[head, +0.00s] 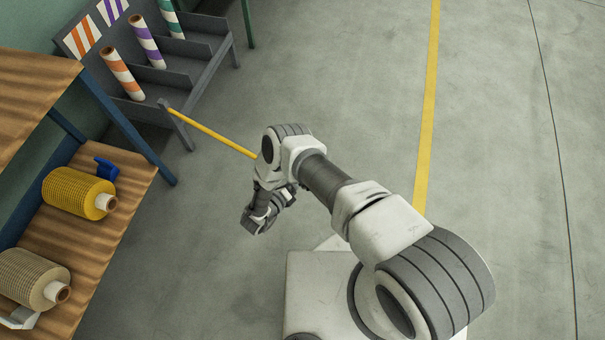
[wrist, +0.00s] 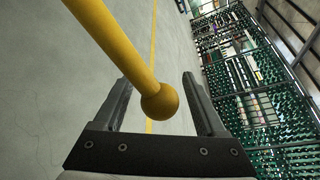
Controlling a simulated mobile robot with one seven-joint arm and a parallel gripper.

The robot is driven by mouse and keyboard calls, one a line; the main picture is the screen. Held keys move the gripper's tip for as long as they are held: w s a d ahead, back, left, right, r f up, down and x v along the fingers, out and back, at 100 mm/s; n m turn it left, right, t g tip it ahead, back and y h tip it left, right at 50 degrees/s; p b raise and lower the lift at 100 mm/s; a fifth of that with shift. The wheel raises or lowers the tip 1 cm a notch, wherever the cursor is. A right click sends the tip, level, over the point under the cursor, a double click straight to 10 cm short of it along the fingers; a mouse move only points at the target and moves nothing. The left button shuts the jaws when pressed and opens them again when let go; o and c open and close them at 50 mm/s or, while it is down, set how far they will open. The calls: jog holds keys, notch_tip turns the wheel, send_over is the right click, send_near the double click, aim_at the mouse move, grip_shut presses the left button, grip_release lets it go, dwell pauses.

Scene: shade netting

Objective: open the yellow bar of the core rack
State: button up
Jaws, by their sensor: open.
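The grey core rack (head: 185,80) stands at the upper left in the head view. The yellow bar (head: 212,134) runs from a grey post (head: 176,125) at the rack's near end, out over the floor, away from the rack's front. Its far end is hidden behind my arm. In the wrist view the bar (wrist: 115,42) comes in from the upper left and ends in a yellow ball (wrist: 160,101). My gripper (wrist: 156,79) is open, with the ball showing between its fingers; I cannot tell whether either finger touches it. In the head view my gripper (head: 257,218) points down.
Tubes with orange (head: 122,74), purple (head: 145,40) and green (head: 172,18) stripes lean in the rack. A wooden shelf unit (head: 110,205) at the left holds a yellow roll (head: 80,193) and a beige roll (head: 35,278). The floor at the right is clear.

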jog(key=p+v, duration=0.3)
jog(key=v, duration=1.4)
jog(key=shift+s, duration=0.2)
jog(key=shift+a+r, duration=0.1)
